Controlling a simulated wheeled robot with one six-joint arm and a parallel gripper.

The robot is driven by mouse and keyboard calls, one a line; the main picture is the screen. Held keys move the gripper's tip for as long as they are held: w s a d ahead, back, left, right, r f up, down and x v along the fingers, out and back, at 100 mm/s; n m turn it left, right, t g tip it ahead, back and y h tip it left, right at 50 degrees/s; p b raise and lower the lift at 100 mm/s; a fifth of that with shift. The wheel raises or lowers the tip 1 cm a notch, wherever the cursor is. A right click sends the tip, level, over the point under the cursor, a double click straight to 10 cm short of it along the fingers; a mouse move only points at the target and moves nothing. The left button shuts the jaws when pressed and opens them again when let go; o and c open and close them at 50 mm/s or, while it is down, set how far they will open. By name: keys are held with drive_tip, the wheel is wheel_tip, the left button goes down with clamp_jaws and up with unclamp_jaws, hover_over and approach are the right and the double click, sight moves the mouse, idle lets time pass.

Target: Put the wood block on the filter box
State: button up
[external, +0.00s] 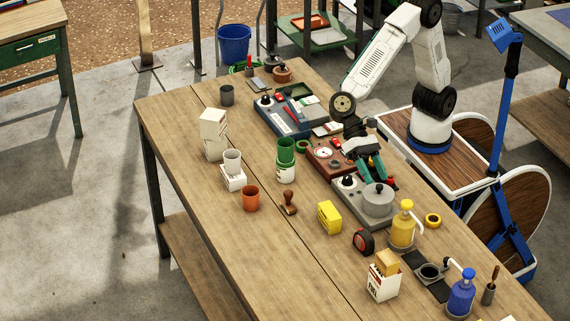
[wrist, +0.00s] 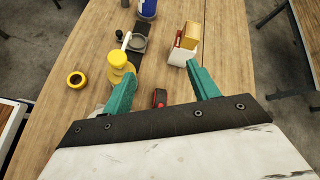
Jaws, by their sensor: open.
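The tan wood block (external: 387,262) rests on top of the white filter box (external: 382,285), which has red and dark print, near the front of the bench. In the wrist view the block (wrist: 190,35) shows at the top of the box (wrist: 180,57), beyond my right fingertip and apart from it. My gripper (external: 376,168), with green fingers, is over the grey scale-like device, well back from the box. In the wrist view my gripper (wrist: 160,73) is open with nothing held between its fingers.
A blue bottle (external: 462,293) is right of the box. Bare wood lies left of it.

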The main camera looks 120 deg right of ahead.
drive_tip(key=s+d+n+t+h, duration=0.1)
drive_tip(key=s+d+n+h, duration=0.4)
drive_tip(key=s+d, duration=1)
drive_tip(key=s+d+n+h, duration=0.6)
drive_tip(key=s+d, duration=0.9)
drive_tip(key=d, duration=0.4)
drive_tip(key=shift+d+f+n+t, duration=0.3)
drive_tip(key=shift+f+n+t, duration=0.1)
drive_tip(key=shift+n, duration=0.2)
